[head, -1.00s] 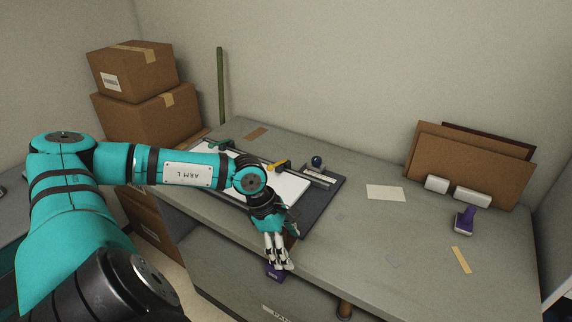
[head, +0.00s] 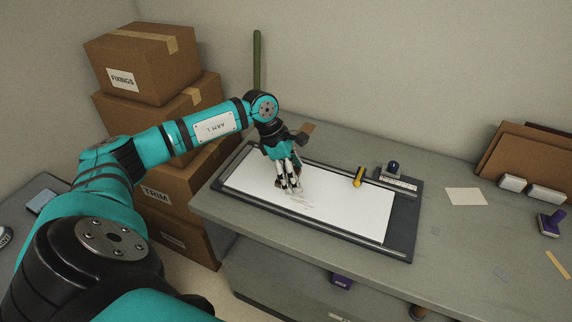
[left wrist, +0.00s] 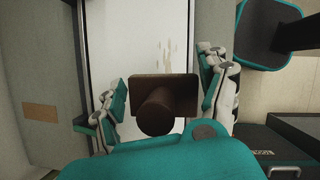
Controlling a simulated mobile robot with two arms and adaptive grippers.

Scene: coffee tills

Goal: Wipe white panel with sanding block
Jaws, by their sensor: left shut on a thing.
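The white panel (head: 345,208) lies on a dark board (head: 401,232) on the grey bench, with pale brownish smudges (head: 300,201) near its middle. It also shows in the left wrist view (left wrist: 115,40), with the smudges just beyond the block. My left gripper (head: 289,188) is over the panel's left half, fingers pointing down, shut on the sanding block. The block (left wrist: 178,84) is dark brown with a round knob and sits between the fingers in the left wrist view. In the head view the hand mostly hides it; I cannot tell whether it touches the panel. My right gripper is not in view.
A yellow clamp (head: 358,177) stands at the panel's back edge, beside a ruler (head: 398,185) and a dark blue knob (head: 393,166). White blocks (head: 513,183) and a purple-handled tool (head: 551,221) are at right. Cardboard boxes (head: 138,65) are stacked at left.

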